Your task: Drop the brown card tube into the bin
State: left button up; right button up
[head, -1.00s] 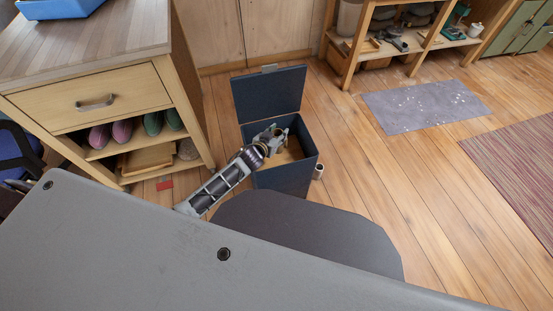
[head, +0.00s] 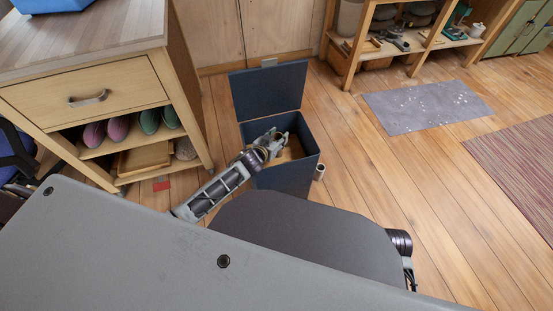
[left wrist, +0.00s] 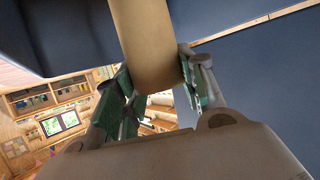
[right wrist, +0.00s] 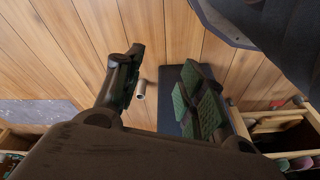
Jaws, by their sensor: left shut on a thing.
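The bin (head: 288,180) is a dark blue box on the floor with its lid (head: 268,92) standing open at the back. My left gripper (head: 278,140) is over the bin's opening. In the left wrist view, my left gripper (left wrist: 155,85) is shut on the brown card tube (left wrist: 148,40), with blue bin surfaces (left wrist: 250,65) around it. The tube is hard to make out in the head view. My right gripper (right wrist: 160,88) is open and empty, above the floor in the right wrist view. The bin (right wrist: 172,75) partly shows behind its fingers.
A small pale cylinder (head: 319,172) stands on the floor against the bin's right side; it also shows in the right wrist view (right wrist: 140,89). A wooden cabinet (head: 85,100) is left of the bin. A grey mat (head: 425,105) and clear floor lie to the right.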

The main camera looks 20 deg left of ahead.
pick_arm(q)
jog(key=shift+f, duration=0.2)
pick_arm(e)
jog(key=shift+r, duration=0.3)
pick_arm(q)
jog(key=o, duration=1.1)
jog(key=shift+s, duration=0.1)
jog(key=v, duration=1.1)
jog(key=shift+s+r, duration=0.15)
jog(key=shift+s, duration=0.15)
jog(key=shift+a, duration=0.1)
dwell(0.6)
